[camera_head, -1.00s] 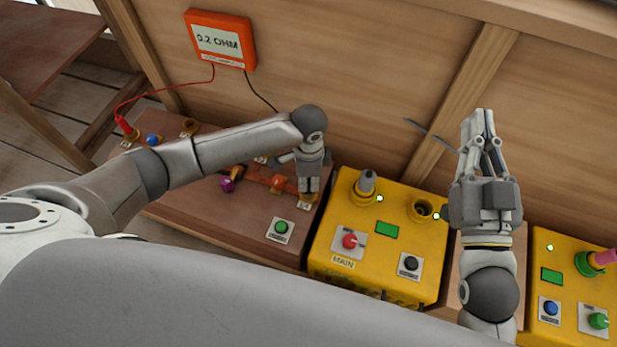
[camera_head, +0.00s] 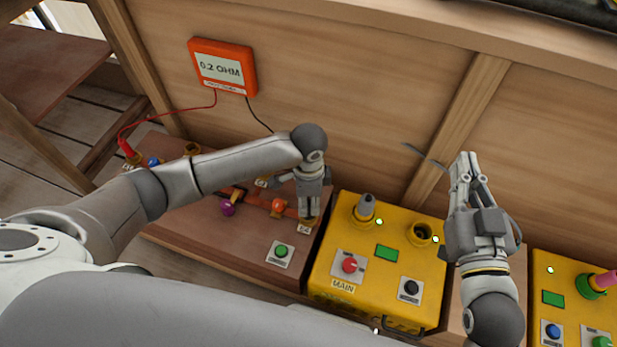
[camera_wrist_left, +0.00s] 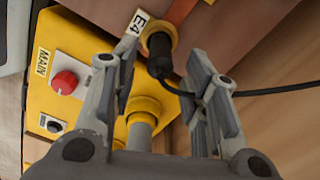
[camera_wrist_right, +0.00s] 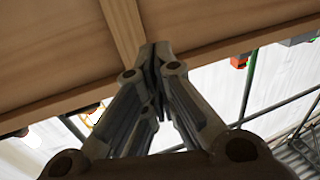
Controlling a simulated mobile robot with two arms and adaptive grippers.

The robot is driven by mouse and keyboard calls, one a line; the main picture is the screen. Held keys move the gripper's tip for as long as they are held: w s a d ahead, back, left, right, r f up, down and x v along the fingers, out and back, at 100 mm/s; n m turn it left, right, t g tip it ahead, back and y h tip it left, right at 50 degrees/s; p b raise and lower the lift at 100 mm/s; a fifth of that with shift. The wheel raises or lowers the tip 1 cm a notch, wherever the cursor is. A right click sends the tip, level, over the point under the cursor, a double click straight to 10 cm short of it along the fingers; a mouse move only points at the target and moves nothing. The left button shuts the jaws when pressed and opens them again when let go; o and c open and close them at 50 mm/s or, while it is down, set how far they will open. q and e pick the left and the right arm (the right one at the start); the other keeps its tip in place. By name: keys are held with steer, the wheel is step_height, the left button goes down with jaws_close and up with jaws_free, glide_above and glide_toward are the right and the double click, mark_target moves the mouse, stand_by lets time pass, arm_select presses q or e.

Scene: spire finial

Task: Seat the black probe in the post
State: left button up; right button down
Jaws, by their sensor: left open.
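The black probe (camera_wrist_left: 160,60) stands in or on the yellow ring of the post (camera_wrist_left: 157,34) tagged E4 in the left wrist view. How deep it sits cannot be told. Its black cable leads off to the right. My left gripper (camera_wrist_left: 162,72) is open, with one finger on each side of the probe and gaps between. In the head view my left gripper (camera_head: 308,216) is at the E4 post (camera_head: 309,226), hiding the probe. My right gripper (camera_head: 466,158) is raised right of the yellow box; its fingers meet, empty, in the right wrist view (camera_wrist_right: 157,50).
An orange meter (camera_head: 222,67) reading 0.2 OHM hangs on the wooden wall. A red probe (camera_head: 126,148) stands at the far left of the brown board (camera_head: 180,224). The yellow MAIN box (camera_head: 325,262) adjoins the board on the right; another yellow box (camera_head: 566,275) is further right.

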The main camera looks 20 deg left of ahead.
arm_select(q)
step_height(320, 180, up, 5)
steer(key=shift+f+p, duration=0.1)
steer(key=shift+p, duration=0.75)
step_height(320, 180, up, 5)
steer(key=p, duration=0.2)
steer(key=s+d+n+t+h, duration=0.35)
steer(key=s+d, duration=0.25)
steer(key=d, duration=0.3)
steer(key=s+a+r+n+t+y, duration=0.1)
steer(key=s+a+n+t, duration=0.1)
steer(key=a+n, duration=0.2)
steer(key=s+a+r+n+t+y, duration=0.1)
steer(key=a+n, duration=0.3)
steer(key=a, duration=0.5)
steer(key=shift+s+a+r+t, duration=0.4)
steer(key=shift+s+r+t, duration=0.35)
steer(key=shift+s, duration=0.15)
arm_select(e)
steer(key=s+d+f+g+h, duration=0.3)
steer(key=s+f+g, duration=0.6)
steer(key=f, duration=0.5)
steer(key=shift+d+m+g, duration=0.3)
steer(key=shift+d, duration=0.4)
steer(key=shift+w, duration=0.15)
